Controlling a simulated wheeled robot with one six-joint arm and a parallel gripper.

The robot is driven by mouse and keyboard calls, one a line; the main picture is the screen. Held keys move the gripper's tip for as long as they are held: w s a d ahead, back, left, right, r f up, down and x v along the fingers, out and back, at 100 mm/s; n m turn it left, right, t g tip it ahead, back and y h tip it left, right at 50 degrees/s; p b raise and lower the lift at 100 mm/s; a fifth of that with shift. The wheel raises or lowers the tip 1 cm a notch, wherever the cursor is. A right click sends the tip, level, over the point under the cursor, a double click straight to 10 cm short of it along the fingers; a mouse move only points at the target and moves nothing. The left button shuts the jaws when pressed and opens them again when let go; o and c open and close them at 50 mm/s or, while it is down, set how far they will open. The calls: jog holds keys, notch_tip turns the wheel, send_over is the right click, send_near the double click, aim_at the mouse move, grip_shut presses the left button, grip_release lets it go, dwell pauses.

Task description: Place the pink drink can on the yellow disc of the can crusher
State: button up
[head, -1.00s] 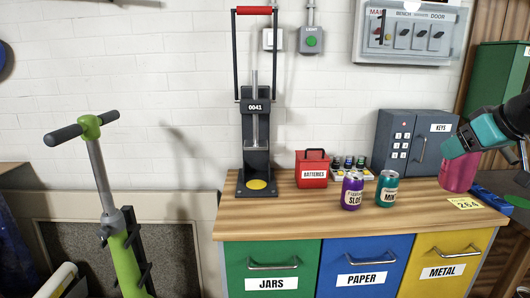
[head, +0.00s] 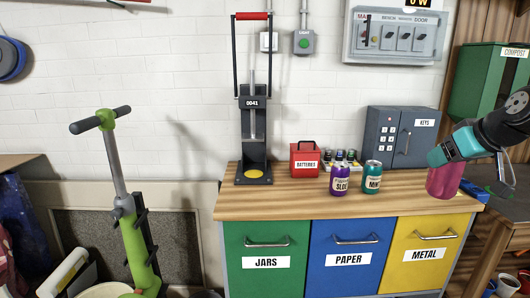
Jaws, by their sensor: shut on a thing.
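The pink drink can (head: 443,182) is held by my gripper (head: 449,158) at the right of the head view, over the right end of the bench. My gripper is shut on the can's upper part, and the can looks nearly upright, tilted slightly. I cannot tell whether its base touches the worktop. The can crusher (head: 253,140) stands at the left end of the bench with its red handle (head: 252,16) raised. Its yellow disc (head: 253,174) lies bare at the bottom of the frame. My gripper and the can are well to the right of the disc.
A purple can (head: 340,180) and a teal can (head: 371,177) stand mid-bench, between the held can and the crusher. Behind them are a red batteries box (head: 305,159), a row of small batteries and a grey key safe (head: 401,137). The wooden worktop (head: 290,200) is clear along its front.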

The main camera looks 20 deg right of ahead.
jog(key=w+a+f, duration=0.3)
jog(key=a+f, duration=0.2)
jog(key=f, duration=0.3)
jog(key=w+a+f+m, duration=0.1)
jog(key=w+a+f, duration=0.35)
jog(key=f, duration=0.35)
jog(key=w+a+f, duration=0.3)
jog(key=a+f, duration=0.2)
jog(key=f, duration=0.3)
jog(key=s+a+f+n+p, duration=0.1)
jog(key=s+a+f, duration=0.2)
jog(key=a+f, duration=0.5)
jog(key=s+a+f, duration=0.1)
jog(key=s+f, duration=0.1)
jog(key=s, duration=0.5)
jog(key=shift+s+f, duration=0.2)
jog(key=shift+s, duration=0.15)
jog(key=shift+s, duration=0.1)
